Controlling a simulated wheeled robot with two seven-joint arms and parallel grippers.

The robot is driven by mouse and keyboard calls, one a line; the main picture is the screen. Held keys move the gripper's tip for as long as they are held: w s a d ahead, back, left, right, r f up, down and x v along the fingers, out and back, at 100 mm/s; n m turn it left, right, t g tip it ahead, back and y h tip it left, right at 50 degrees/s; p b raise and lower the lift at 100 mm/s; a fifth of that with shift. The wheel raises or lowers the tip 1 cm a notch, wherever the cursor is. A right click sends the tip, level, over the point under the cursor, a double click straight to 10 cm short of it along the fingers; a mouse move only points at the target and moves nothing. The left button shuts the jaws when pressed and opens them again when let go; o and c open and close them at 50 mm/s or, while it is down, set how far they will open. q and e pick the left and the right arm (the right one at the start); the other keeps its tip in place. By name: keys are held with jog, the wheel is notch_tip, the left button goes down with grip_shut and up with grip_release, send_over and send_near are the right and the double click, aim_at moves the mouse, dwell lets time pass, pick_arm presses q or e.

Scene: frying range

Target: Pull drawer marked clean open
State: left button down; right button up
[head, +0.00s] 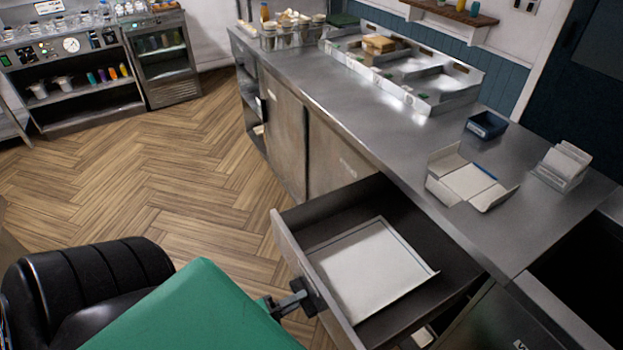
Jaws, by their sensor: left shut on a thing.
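A drawer (281,232) under the steel counter stands pulled well out, toward the lower left of the head view. A flat white tray (368,268) lies inside it. No mark can be read on the drawer, since its front faces away from my view. My left gripper (300,294) is at the outer side of the drawer front, shut on its dark handle, which the fingers mostly hide. My right gripper is out of view.
The steel counter (400,140) carries an open white box (466,186), a dark blue tray (486,124) and a partitioned steel bin unit (455,92). The wooden floor (150,175) left of the drawer is clear.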

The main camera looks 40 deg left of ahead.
pick_arm(q)
jog(key=shift+s+a, duration=0.2)
jog(key=shift+s, duration=0.35)
jog(key=c, duration=1.3)
grip_release()
jog(key=shift+b+v, duration=1.3)
jog(key=shift+v, duration=5.55)
